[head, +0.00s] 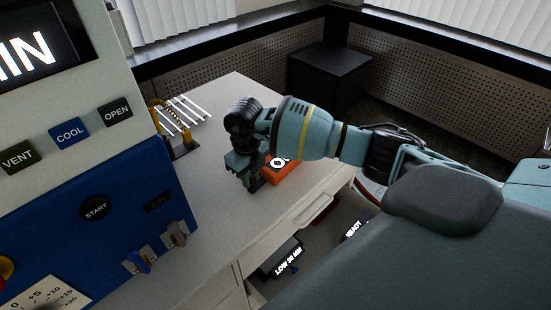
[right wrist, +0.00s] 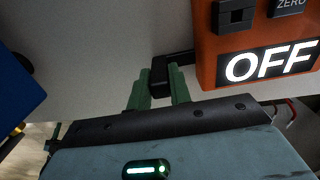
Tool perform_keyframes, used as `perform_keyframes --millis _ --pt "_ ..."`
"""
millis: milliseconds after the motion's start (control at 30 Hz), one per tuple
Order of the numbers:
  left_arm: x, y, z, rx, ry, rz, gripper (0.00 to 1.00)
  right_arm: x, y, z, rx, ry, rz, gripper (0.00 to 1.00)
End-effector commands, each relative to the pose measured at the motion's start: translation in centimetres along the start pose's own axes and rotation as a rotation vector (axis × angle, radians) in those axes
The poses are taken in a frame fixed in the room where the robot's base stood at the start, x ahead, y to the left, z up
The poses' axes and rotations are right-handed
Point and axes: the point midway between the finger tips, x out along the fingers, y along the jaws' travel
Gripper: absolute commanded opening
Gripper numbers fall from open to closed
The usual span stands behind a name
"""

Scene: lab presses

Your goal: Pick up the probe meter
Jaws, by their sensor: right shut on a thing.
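The probe meter is an orange box with a white "OFF" label. It lies on the pale counter in the head view (head: 284,170), partly hidden behind my right gripper and arm. In the right wrist view the probe meter (right wrist: 210,45) fills the upper right, and a black bar sticks out from its left side. My right gripper (head: 253,183) is low at the meter's left side. Its green fingers (right wrist: 160,82) stand on either side of the black bar's end and are shut on it. My left gripper is not in view.
A blue and white press (head: 100,190) with buttons and levers stands at the left. A drawer handle (head: 316,210) is at the front edge.

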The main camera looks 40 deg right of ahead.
Motion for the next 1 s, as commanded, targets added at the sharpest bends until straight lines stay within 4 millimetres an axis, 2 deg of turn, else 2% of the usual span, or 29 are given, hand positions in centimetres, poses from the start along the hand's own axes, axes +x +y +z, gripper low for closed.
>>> perform_keyframes --millis 1000 --pt "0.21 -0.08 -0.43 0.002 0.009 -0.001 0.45 -0.08 -0.02 0.03 0.000 -0.001 0.000 0.00"
